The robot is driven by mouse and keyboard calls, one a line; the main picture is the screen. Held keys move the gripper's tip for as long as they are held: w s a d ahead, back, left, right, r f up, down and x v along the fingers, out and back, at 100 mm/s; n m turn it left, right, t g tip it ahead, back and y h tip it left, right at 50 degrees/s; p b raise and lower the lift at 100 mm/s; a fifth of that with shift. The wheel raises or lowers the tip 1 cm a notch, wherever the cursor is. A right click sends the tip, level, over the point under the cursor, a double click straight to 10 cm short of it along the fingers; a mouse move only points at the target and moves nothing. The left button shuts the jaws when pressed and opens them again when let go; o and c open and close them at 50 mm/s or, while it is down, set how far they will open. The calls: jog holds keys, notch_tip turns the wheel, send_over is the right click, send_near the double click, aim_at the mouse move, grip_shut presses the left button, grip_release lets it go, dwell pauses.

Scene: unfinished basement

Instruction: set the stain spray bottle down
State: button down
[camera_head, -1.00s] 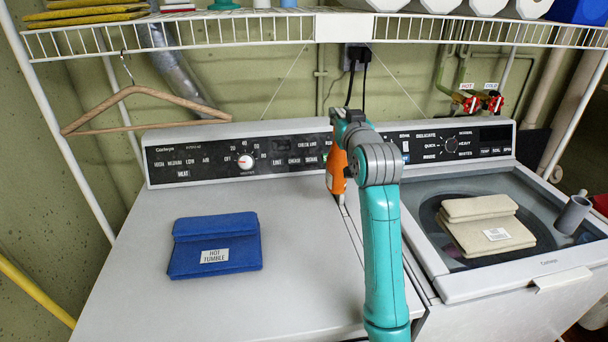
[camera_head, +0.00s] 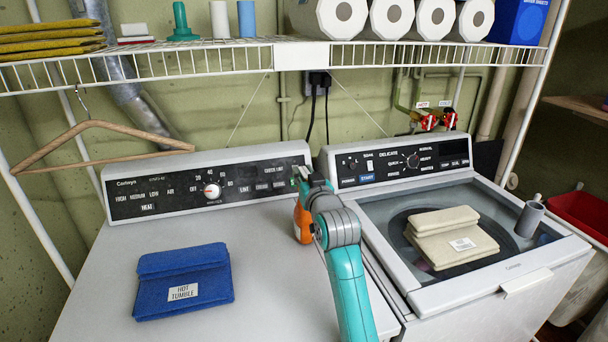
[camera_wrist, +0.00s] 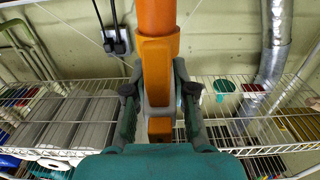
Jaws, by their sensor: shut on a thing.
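The stain spray bottle, orange (camera_head: 303,222), is held over or on the back right corner of the left machine's white top (camera_head: 215,290), just in front of its control panel. I cannot tell whether its base touches the top. My gripper is partly hidden by my own arm in the head view. In the wrist view my gripper (camera_wrist: 158,88) is shut on the orange bottle (camera_wrist: 160,48), with a dark finger on each side of it.
A blue folded cloth labelled "HOT TUMBLE" (camera_head: 183,281) lies on the left machine. The right machine's lid (camera_head: 390,210) bears beige folded cloths (camera_head: 453,236) and a grey cup (camera_head: 530,218). A wire shelf (camera_head: 200,67) hangs above. A wooden hanger (camera_head: 95,125) hangs at left.

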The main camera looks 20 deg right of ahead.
jog(key=c, duration=1)
grip_release()
jog(key=shift+f, duration=0.1)
jog(key=shift+o, duration=0.2)
jog(key=s, duration=1.2)
